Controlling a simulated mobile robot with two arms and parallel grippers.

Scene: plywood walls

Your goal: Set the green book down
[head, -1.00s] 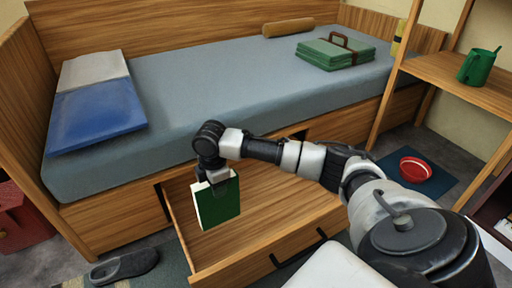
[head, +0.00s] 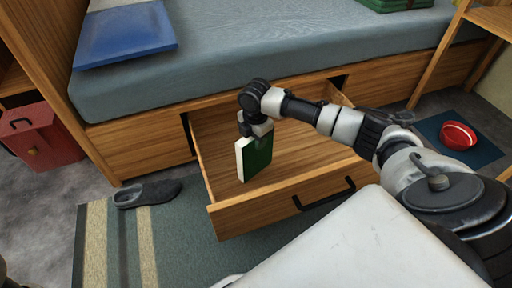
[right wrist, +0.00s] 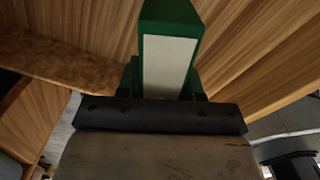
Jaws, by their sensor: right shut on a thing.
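The green book (head: 257,156) has a dark green cover and white page edges. My right gripper (head: 255,135) is shut on its upper end and holds it upright, hanging downward. The book is over the open wooden drawer (head: 300,150) under the bed. I cannot tell whether its lower edge touches the drawer floor. In the right wrist view the book (right wrist: 170,60) stands out from between the fingers, page edges facing the camera. My left gripper is not in view.
A grey slipper (head: 147,193) lies on the striped rug (head: 150,240).

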